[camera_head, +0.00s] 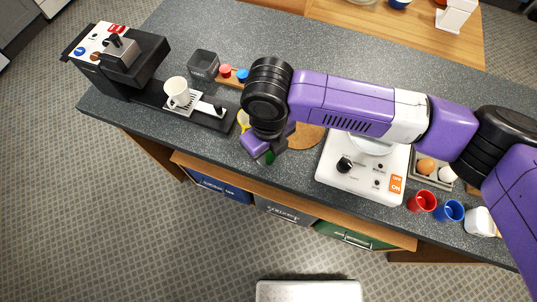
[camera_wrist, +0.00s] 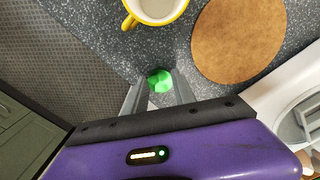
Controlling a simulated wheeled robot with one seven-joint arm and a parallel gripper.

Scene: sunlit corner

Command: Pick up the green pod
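The green pod (camera_wrist: 160,80) shows between the tips of my gripper's two grey fingers (camera_wrist: 158,84) in the wrist view. The fingers stand apart, one on each side of it, with what looks like a narrow gap; I see no clear grip. In the head view a small bit of the green pod (camera_head: 270,157) shows just under my gripper (camera_head: 266,152), near the front edge of the counter. The rest of the pod is hidden there by my gripper and wrist.
A yellow mug (camera_wrist: 129,22) and a round brown mat (camera_wrist: 238,40) are close beyond the pod. A white scale-like appliance (camera_head: 335,180) stands to the right on the counter (camera_head: 150,115). A black coffee machine (camera_head: 140,62) with a white cup (camera_head: 176,90) stands left. Red (camera_head: 226,70) and blue pods (camera_head: 242,75) sit behind.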

